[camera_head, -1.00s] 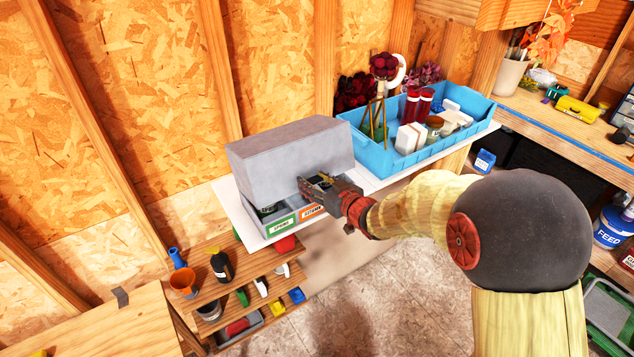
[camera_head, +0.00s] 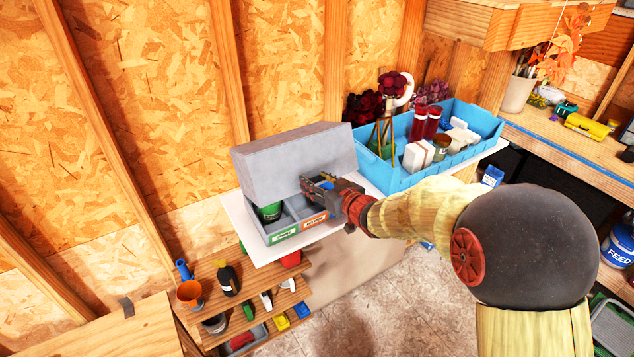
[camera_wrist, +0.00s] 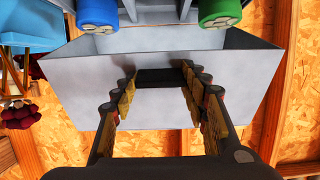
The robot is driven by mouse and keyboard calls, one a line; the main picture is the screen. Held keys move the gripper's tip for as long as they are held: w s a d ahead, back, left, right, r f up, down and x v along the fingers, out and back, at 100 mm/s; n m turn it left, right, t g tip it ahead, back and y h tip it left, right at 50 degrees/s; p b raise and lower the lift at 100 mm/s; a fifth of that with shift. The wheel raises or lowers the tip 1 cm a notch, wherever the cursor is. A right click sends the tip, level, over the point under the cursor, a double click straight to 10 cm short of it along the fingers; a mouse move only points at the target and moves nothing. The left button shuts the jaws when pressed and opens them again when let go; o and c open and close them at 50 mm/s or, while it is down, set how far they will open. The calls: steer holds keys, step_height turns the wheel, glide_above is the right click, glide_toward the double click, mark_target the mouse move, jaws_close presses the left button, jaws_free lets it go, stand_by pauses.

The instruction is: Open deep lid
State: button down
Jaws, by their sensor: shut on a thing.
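The deep grey lid (camera_head: 293,160) stands tilted up at the back of a low compartment box (camera_head: 286,232) on a white shelf. The box's inside shows from the front. A green can (camera_head: 269,211) stands in its left compartment. My gripper (camera_head: 318,184) is at the lid's front lower edge, on its right part. In the wrist view the fingers (camera_wrist: 160,80) are closed in on a dark handle (camera_wrist: 160,77) on the lid's grey face (camera_wrist: 85,85). The exact contact is hard to make out. Two cylinders, blue (camera_wrist: 97,14) and green (camera_wrist: 219,12), show beyond the lid's edge.
A blue tray (camera_head: 400,178) with bottles, jars and white boxes stands close on the right. Lower wooden shelves (camera_head: 290,298) with small goods are at the front left. The floor (camera_head: 400,310) in front is clear.

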steer(key=c, duration=1.3)
jaws_free()
steer(key=shift+r, duration=0.25)
steer(key=shift+c, duration=0.2)
steer(key=o, duration=0.4)
steer(key=shift+f, duration=0.15)
steer(key=v, duration=1.2)
steer(key=shift+f, duration=0.1)
